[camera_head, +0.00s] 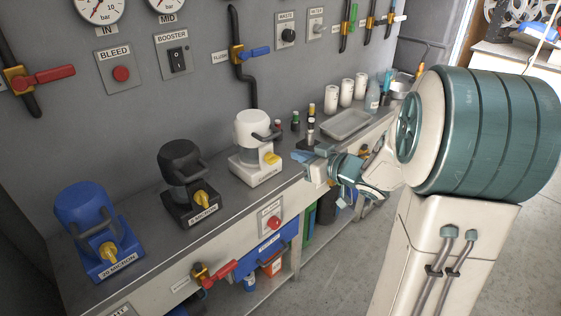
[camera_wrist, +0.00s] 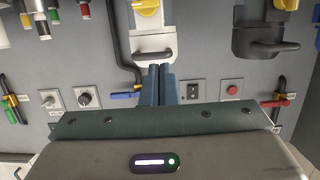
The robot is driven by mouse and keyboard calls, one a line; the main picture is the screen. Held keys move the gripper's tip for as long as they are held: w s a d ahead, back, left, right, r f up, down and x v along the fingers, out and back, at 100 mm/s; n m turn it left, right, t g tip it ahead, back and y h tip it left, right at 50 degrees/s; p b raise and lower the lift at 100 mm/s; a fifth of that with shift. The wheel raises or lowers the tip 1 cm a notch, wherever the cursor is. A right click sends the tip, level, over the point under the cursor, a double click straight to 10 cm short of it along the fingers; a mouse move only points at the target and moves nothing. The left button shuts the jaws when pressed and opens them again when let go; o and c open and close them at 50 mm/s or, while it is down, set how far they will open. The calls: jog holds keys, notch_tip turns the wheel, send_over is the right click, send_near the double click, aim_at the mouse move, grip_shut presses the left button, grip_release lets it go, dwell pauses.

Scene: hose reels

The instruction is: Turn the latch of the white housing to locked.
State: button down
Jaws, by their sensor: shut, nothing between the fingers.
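The white housing (camera_head: 252,137) stands on the bench as the farthest of three similar housings, with a yellow latch (camera_head: 270,158) low on its front. In the wrist view the white housing (camera_wrist: 154,42) is at the top centre, and its latch (camera_wrist: 146,6) is cut by the top edge. My gripper (camera_head: 299,157) is just right of the housing in the head view, apart from the latch. I cannot tell which latch position is locked.
A black housing (camera_head: 180,164) and a blue housing (camera_head: 88,213) stand nearer along the bench, each with a yellow latch. Small bottles (camera_head: 295,121) and a grey tray (camera_head: 346,124) lie beyond my gripper. A blue-handled valve (camera_head: 253,53) is on the wall behind.

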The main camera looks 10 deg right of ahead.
jog(key=b, duration=0.1)
send_over(272, 159)
jog(key=s, duration=0.4)
notch_tip(272, 159, down, 2)
jog(key=f, duration=0.2)
jog(key=w+f+b, duration=0.1)
jog(key=shift+d+f, duration=0.25)
jog(key=shift+d, duration=0.05)
jog(key=shift+f, duration=0.45)
jog(key=shift+s+a+f+b, duration=0.1)
jog(key=shift+a+b, duration=0.05)
jog(key=shift+b, duration=0.35)
jog(key=shift+n+b, duration=0.6)
jog(key=shift+b, duration=0.2)
jog(key=shift+s+a+f+n+h+b, duration=0.15)
jog(key=shift+n+h+b, duration=0.2)
jog(key=shift+b, duration=0.35)
